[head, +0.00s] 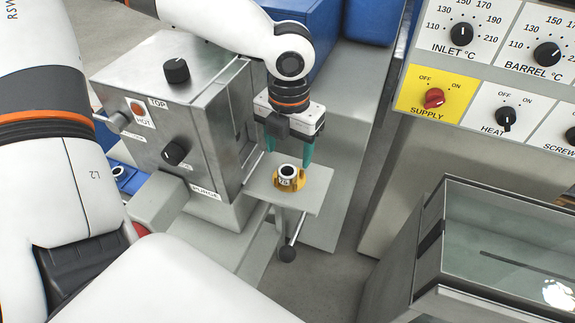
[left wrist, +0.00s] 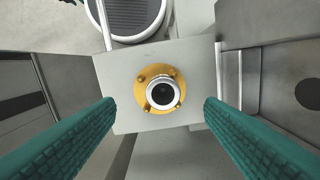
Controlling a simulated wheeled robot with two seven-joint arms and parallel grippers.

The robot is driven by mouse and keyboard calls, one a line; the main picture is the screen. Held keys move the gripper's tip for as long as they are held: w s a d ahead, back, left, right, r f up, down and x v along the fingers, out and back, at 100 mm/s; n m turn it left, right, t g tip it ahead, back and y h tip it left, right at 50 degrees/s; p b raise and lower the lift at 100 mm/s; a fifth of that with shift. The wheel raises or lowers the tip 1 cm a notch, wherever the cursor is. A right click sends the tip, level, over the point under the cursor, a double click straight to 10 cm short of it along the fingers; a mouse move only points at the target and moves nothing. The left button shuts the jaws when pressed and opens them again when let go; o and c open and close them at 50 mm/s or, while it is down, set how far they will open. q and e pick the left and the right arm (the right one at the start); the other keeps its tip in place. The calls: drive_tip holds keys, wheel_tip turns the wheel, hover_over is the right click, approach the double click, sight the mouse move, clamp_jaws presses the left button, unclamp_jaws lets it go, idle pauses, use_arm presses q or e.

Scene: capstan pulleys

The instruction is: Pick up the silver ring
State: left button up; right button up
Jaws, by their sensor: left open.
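The silver ring (head: 288,171) sits upright on a brass-yellow round base (head: 279,183) on a small grey plate (head: 315,186). In the left wrist view the ring (left wrist: 163,93) is seen from above with a dark centre, and several small knobs stand on the brass base (left wrist: 145,84) around it. My left gripper (head: 288,150) points down above the ring, with its teal fingers spread and nothing between them. In the left wrist view the fingertips (left wrist: 160,103) lie to either side of the ring, apart from it. My right gripper is not in view.
A metal box with knobs (head: 165,95) stands close left of the plate. A control panel (head: 480,70) and a glass-topped cabinet (head: 500,240) are at the right. Blue boxes (head: 300,20) are behind.

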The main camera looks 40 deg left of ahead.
sight(287, 171)
use_arm(q)
drive_tip(key=f, duration=0.6)
drive_tip(key=shift+w+a+b, duration=0.1)
drive_tip(key=shift+a+b, duration=0.1)
drive_tip(key=shift+b, duration=0.15)
drive_tip(key=shift+r, duration=0.1)
drive_tip(key=shift+c, duration=0.2)
drive_tip(key=c, duration=1.1)
